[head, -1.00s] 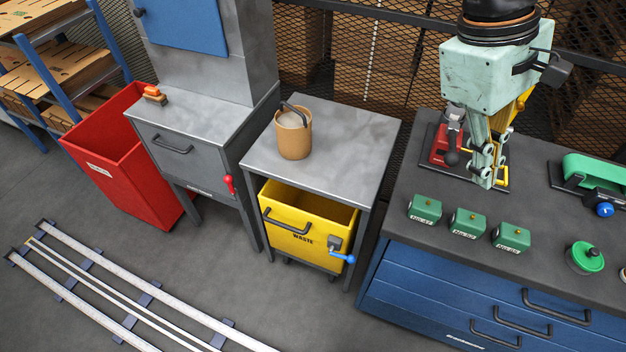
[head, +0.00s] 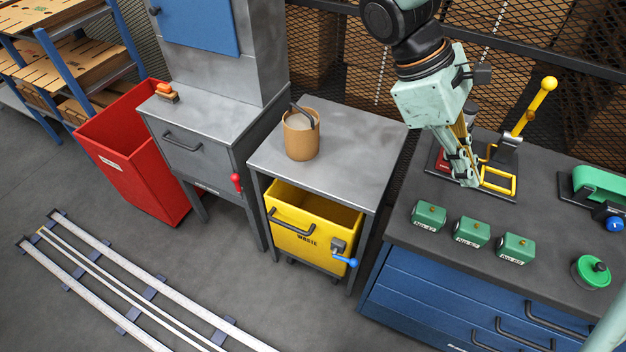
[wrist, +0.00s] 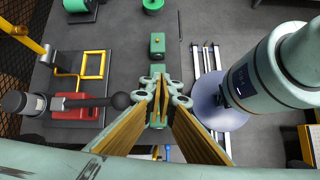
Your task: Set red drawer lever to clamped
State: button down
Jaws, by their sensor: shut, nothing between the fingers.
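A red ball-ended lever (head: 236,183) hangs on the right front edge of the grey drawer cabinet (head: 187,160), beside its drawer. It points down; its setting cannot be read from here. My gripper (head: 470,181) is shut and empty, pointing down over the dark bench, far to the right of the lever. In the wrist view my gripper (wrist: 160,90) shows closed fingers with nothing between them. The red lever is not identifiable in the wrist view.
Beside my gripper stand a yellow clamp with a raised handle (head: 534,107) and a red fixture (wrist: 75,105). Green blocks (head: 472,231) sit in front. A grey table (head: 345,140) with a brown pot (head: 301,140) and a yellow waste bin with a blue lever (head: 346,262) stand between.

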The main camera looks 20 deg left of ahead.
jog(key=w+a+f+n+t+h, duration=0.1)
jog(key=w+a+f+n+t, duration=0.4)
jog(key=a, duration=0.5)
jog(key=w+a+f+n+t+h+b, duration=0.1)
jog(key=w+a+f+n+t+h, duration=0.15)
jog(key=a+f+n, duration=0.65)
jog(key=w+a+f+n+t+h, duration=0.1)
jog(key=w+a+f+n+t, duration=0.3)
jog(key=a, duration=0.8)
jog(key=s+a+f+n+t+y, duration=0.2)
jog(key=s+a+f+n+y, duration=0.2)
jog(key=a+f, duration=0.4)
jog(key=s+a+f+n+t+y, duration=0.3)
jog(key=s+a+f+n+y, duration=0.2)
jog(key=a+f+n, duration=0.3)
jog(key=s+a+f+n+t+y, duration=0.3)
jog(key=s+a+f+n+y, duration=0.2)
jog(key=a+f, duration=0.4)
jog(key=shift+s+a+f+n+b, duration=0.3)
jog(key=shift+s+a+n, duration=0.25)
jog(key=shift+a+n, duration=0.45)
jog(key=shift+w+d+t, duration=0.1)
jog(key=shift+w+t, duration=0.05)
jog(key=shift+t, duration=0.1)
